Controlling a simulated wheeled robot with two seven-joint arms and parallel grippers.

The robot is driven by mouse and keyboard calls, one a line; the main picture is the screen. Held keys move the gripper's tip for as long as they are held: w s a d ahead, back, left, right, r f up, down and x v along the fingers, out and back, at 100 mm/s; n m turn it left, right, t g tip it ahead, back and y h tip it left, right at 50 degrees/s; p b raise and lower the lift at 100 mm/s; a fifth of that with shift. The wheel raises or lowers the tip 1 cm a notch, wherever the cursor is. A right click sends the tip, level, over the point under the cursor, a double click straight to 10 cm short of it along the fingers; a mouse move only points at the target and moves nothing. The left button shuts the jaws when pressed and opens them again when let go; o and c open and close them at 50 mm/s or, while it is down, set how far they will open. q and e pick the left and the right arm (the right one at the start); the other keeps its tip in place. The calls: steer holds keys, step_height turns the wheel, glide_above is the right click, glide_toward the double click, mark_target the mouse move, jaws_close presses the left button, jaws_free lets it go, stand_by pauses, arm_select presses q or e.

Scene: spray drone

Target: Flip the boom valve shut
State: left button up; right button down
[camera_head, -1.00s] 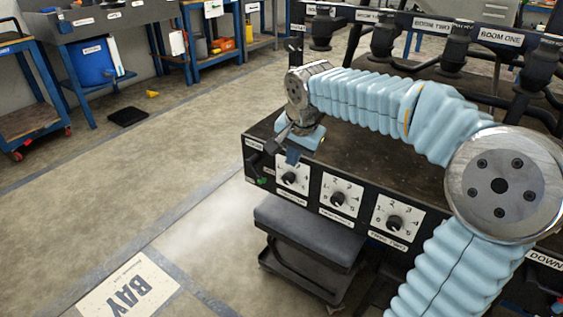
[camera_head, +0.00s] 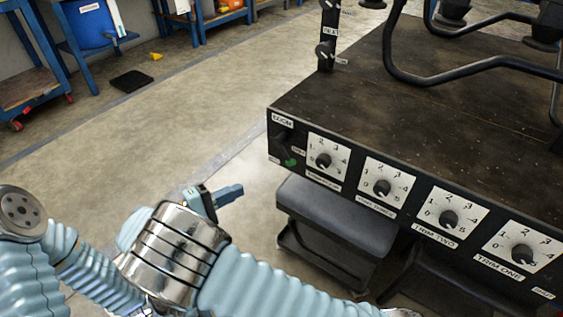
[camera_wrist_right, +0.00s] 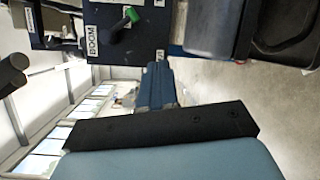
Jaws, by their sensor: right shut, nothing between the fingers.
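The boom valve is a short black lever (camera_head: 284,140) with a green tip (camera_head: 291,162), at the left end of the black panel's front, under a BOOM label (camera_head: 283,121). The lever hangs down, its green tip slanting slightly right. In the right wrist view the green tip (camera_wrist_right: 132,14) and BOOM label (camera_wrist_right: 92,40) show near the top. My right gripper (camera_head: 232,193) has its blue fingers shut and empty. It is apart from the lever, to its lower left in the head view. The fingers also show in the right wrist view (camera_wrist_right: 158,72). My left gripper is not in view.
Several dial knobs, including one (camera_head: 324,160), line the panel right of the lever. A dark padded stool (camera_head: 335,215) stands below the panel. Black pipes (camera_head: 400,60) rise above the panel's top.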

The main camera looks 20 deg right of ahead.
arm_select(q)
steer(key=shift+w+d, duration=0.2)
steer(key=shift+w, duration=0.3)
arm_select(e)
steer(key=shift+a+r+n+t+h, duration=0.25)
steer(key=shift+a+t+h, duration=0.1)
steer(key=shift+a+t, duration=0.15)
steer(key=shift+a+r+n+t+h, duration=0.1)
steer(key=shift+a+n+t+h, duration=0.15)
steer(key=shift+a+t+h, duration=0.25)
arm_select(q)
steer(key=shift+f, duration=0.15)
arm_select(e)
steer(key=s+d+x, duration=0.1)
steer(key=s+x, duration=0.1)
steer(key=x, duration=1)
steer(key=shift+s+d+r, duration=0.15)
steer(key=shift+d, duration=0.15)
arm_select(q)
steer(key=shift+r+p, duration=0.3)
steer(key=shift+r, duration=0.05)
arm_select(e)
steer(key=shift+s+d+r+n, duration=0.1)
steer(key=shift+s+n, duration=0.05)
steer(key=shift+n, duration=0.15)
